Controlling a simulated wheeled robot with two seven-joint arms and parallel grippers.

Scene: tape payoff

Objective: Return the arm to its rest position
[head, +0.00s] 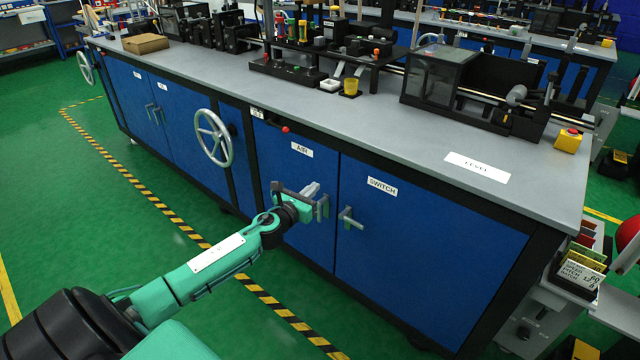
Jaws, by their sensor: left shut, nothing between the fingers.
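My left arm reaches in from the lower left, stretched toward the blue cabinet front. My left gripper (322,207) is shut and empty, in front of the door labelled AIR (302,150). My right gripper is not in view.
A handwheel (213,138) sticks out left of the gripper. Green floor (100,215) is open at left.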

